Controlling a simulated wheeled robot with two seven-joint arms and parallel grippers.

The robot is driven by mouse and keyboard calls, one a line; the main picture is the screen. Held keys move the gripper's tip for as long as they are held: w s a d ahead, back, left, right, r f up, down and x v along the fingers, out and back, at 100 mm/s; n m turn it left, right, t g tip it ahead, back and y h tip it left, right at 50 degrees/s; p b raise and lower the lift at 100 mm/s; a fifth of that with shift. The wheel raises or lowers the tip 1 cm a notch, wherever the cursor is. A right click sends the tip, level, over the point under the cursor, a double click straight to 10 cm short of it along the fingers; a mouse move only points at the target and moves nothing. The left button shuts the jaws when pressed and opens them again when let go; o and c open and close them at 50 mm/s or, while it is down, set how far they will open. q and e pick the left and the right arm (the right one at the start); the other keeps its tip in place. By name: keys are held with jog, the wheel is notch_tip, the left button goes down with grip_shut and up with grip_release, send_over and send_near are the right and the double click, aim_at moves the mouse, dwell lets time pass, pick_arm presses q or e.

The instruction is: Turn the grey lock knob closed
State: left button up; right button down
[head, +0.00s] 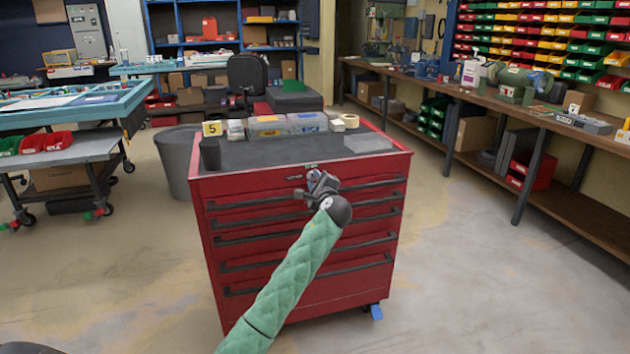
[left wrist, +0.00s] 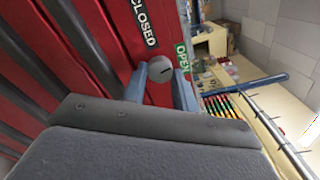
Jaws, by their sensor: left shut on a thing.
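The grey lock knob (left wrist: 160,69) is on the front of the red tool cabinet (head: 235,215). In the left wrist view it sits between the two blue-grey fingers of my left gripper (left wrist: 161,88), which is shut on it. A dark line marks its face. A black "CLOSED" label (left wrist: 143,22) and a green "OPEN" label (left wrist: 182,57) are beside the knob. In the head view my left gripper (head: 318,184) is at the top middle of the cabinet front and hides the knob. My right gripper is not in view.
The cabinet top holds a black cup (head: 210,154), a yellow "5" sign (head: 212,128), clear-lidded cases (head: 287,124) and a tape roll (head: 350,120). A grey bin (head: 176,160) stands left of the cabinet. A long workbench (head: 540,125) runs along the right. The floor right of the cabinet is clear.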

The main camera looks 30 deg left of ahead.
pick_arm(q)
jog(key=n, duration=0.3)
jog(key=shift+f, duration=0.1)
jog(key=n, duration=0.3)
jog(key=shift+n, duration=0.3)
jog(key=n+b, duration=0.1)
jog(key=n, duration=0.2)
jog(key=shift+f+n, duration=0.1)
jog(key=shift+n, duration=0.2)
jog(key=n+b, duration=0.2)
jog(key=n, duration=0.2)
jog(key=shift+n, duration=0.6)
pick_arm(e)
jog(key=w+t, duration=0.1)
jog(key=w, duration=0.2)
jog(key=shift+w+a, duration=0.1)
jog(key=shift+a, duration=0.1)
